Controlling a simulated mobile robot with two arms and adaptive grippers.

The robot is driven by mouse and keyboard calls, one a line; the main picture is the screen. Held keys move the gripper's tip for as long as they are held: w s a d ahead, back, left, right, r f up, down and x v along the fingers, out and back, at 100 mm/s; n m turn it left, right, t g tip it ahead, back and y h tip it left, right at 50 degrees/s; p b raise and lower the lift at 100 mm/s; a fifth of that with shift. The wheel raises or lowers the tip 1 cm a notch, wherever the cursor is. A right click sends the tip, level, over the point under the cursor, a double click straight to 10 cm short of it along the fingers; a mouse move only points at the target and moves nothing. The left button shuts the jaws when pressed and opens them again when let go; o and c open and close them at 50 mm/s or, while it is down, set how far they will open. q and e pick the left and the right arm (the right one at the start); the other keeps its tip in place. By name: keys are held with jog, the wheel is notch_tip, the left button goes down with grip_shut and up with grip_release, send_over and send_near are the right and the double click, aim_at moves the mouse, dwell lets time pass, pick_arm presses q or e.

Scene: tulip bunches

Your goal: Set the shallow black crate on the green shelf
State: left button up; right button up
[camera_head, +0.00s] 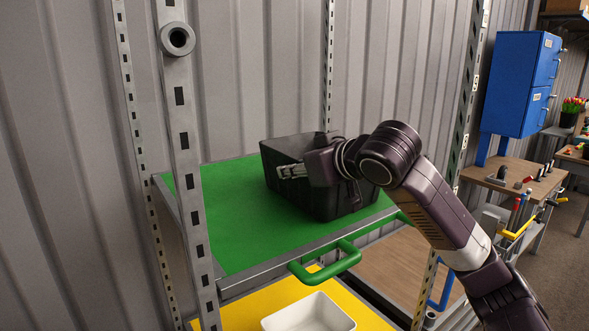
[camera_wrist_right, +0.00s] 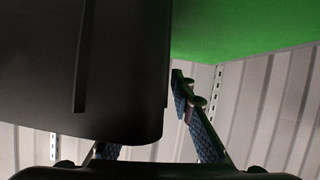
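The black crate (camera_head: 336,205) is at the right part of the green shelf (camera_head: 232,225), upright, its front corner near the shelf's edge. I cannot tell whether its underside fully rests there. My right gripper (camera_head: 290,171) reaches in from the right across the crate, at its upper part. In the right wrist view the dark crate wall (camera_wrist_right: 70,65) fills the left and hides most of one finger. The other finger lies along the wall's edge, and the fingers (camera_wrist_right: 172,85) converge on it, seemingly shut on the crate. My left gripper is not in view.
A grey perforated upright (camera_head: 185,150) and a green handle (camera_head: 327,264) stand at the shelf's front. Below is a yellow shelf (camera_head: 247,316) with a white bin (camera_head: 308,315). The shelf's left part is clear. A blue cabinet (camera_head: 520,85) and workbench (camera_head: 512,180) are at right.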

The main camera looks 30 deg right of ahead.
jog(key=b+v, duration=0.2)
jog(key=v, duration=1)
jog(key=shift+r, duration=0.15)
jog(key=shift+r, duration=0.1)
